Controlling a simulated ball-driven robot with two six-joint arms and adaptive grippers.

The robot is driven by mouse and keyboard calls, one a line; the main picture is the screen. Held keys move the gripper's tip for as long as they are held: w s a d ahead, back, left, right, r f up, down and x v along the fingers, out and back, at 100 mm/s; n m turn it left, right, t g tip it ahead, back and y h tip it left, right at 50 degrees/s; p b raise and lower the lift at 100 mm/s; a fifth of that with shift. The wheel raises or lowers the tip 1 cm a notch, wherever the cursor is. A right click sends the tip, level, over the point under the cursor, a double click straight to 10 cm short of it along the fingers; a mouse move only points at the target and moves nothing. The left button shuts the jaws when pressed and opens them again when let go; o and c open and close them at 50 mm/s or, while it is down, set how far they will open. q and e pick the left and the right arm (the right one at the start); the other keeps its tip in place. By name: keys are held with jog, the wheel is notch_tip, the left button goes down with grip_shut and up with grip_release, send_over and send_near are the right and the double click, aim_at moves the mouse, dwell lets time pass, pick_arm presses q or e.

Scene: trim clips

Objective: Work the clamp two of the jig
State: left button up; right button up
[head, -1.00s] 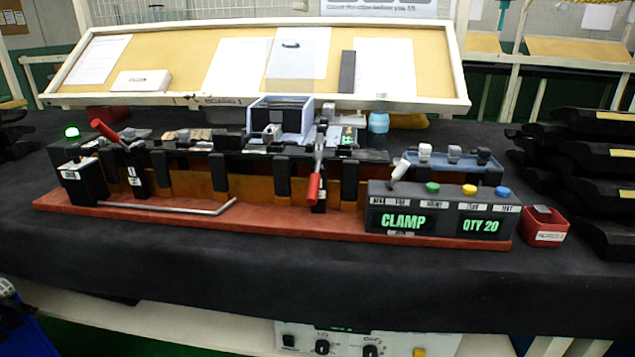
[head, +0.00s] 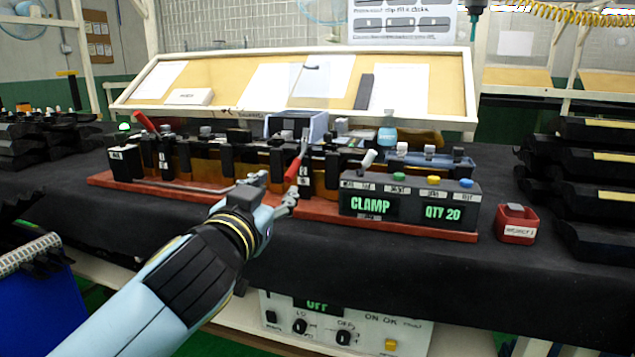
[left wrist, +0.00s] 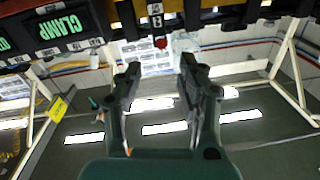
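The jig has a long red base (head: 130,185) with black posts along it. Clamp two (head: 294,170), at the middle post, has a red handle pointing down and toward me. Clamp one's red handle (head: 146,122) leans up at the left end. My left gripper (head: 277,188) is just in front of and below clamp two's handle, fingers apart. In the left wrist view the open gripper (left wrist: 158,75) has nothing between its fingers. The red handle tip (left wrist: 160,42) shows beyond them, near the label "2". Contact cannot be told. My right gripper is not in view.
A control box (head: 410,206) reading "CLAMP" and "QTY 20" stands on the jig's right end. A red reject bin (head: 516,224) is right of it. Black parts are stacked at both table sides. The front of the black table (head: 390,258) is clear.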

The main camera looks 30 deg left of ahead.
aim_at(287, 177)
pick_arm(q)
jog(key=x, duration=1)
jog(key=shift+a+p, duration=0.15)
jog(key=shift+p, duration=0.25)
grip_shut()
